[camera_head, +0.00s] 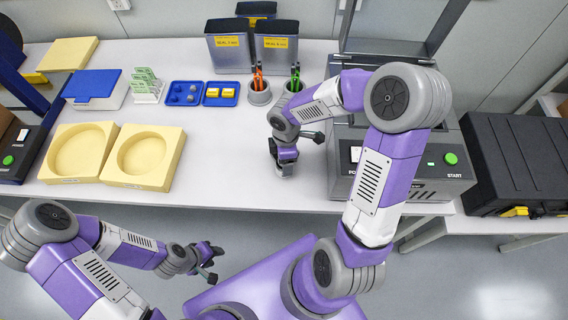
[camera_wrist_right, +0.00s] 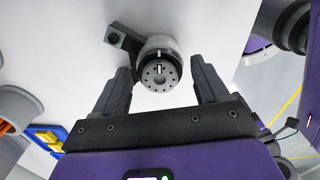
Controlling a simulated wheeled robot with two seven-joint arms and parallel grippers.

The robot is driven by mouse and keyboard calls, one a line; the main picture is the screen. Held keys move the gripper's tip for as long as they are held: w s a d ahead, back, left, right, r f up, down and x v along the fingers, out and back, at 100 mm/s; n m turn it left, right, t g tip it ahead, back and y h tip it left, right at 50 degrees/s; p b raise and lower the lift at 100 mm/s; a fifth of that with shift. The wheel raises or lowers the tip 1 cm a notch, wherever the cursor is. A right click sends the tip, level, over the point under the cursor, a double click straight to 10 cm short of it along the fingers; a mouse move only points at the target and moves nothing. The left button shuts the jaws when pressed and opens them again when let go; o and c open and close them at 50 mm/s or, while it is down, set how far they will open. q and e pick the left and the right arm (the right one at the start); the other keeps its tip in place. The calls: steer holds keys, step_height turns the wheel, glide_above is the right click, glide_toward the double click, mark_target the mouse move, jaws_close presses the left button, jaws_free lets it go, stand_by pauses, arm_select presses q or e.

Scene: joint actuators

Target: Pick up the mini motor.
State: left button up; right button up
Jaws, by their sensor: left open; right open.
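The mini motor (camera_wrist_right: 160,72) is a short grey cylinder with a ring of small holes in its end face and a dark bracket at its side. It stands on the white table between the spread fingers of my right gripper (camera_wrist_right: 163,90). Gaps show between the motor and both fingers. In the head view my right gripper (camera_head: 284,156) points down over the table, and the motor's grey lower part (camera_head: 284,171) shows just below it. My left gripper (camera_head: 211,263) is open and empty, in front of the table's front edge.
The black machine with a green start button (camera_head: 450,158) stands right of my right gripper. Two cups (camera_head: 259,92) with pliers-like tools and blue trays (camera_head: 220,94) are behind. Yellow foam blocks (camera_head: 143,157) lie left. The table between is clear.

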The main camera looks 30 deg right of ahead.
step_height(320, 180, down, 2)
steer(key=shift+f, duration=0.2)
steer(key=shift+r, duration=0.1)
steer(key=c, duration=0.8)
